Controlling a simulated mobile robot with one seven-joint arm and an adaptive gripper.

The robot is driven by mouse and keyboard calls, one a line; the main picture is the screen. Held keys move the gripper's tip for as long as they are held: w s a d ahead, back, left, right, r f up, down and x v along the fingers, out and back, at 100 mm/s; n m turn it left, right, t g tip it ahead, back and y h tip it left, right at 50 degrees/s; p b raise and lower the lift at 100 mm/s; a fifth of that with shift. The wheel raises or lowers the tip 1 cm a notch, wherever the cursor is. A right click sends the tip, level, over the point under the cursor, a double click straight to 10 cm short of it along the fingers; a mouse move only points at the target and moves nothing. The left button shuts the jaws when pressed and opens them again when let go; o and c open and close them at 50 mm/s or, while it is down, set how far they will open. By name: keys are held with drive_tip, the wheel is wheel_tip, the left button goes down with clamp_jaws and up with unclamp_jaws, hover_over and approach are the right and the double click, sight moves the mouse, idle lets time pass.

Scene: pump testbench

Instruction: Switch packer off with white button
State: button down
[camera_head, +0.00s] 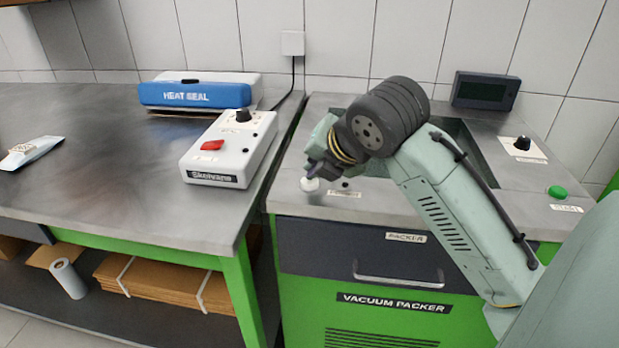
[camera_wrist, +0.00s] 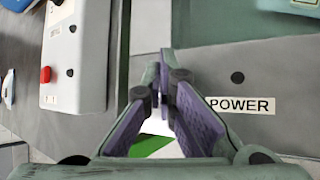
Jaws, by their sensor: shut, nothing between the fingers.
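The vacuum packer (camera_head: 365,300) stands at the right, green below with a steel top. Its white round button (camera_head: 309,184) is at the left front of the top, beside the POWER label (camera_head: 345,193). My gripper (camera_head: 312,172) points down right at the white button; I cannot tell whether it touches. In the wrist view my gripper (camera_wrist: 166,80) is shut and empty, with the fingertips together. The POWER label (camera_wrist: 240,105) lies right of the fingers there. The white button cannot be made out for sure in that view and is probably behind the fingers.
A white control box (camera_head: 232,148) with a red button (camera_head: 212,145) sits left of the packer, near a blue heat sealer (camera_head: 195,92). A green button (camera_head: 557,192) and black knob (camera_head: 522,143) are on the packer's right. The left table (camera_head: 90,140) is mostly clear.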

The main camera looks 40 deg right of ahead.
sight(315, 180)
drive_tip(key=shift+r+p, duration=0.35)
drive_tip(key=shift+r, duration=0.3)
drive_tip(key=shift+r, duration=0.1)
wheel_tip(315, 180, up, 6)
drive_tip(key=p, duration=0.4)
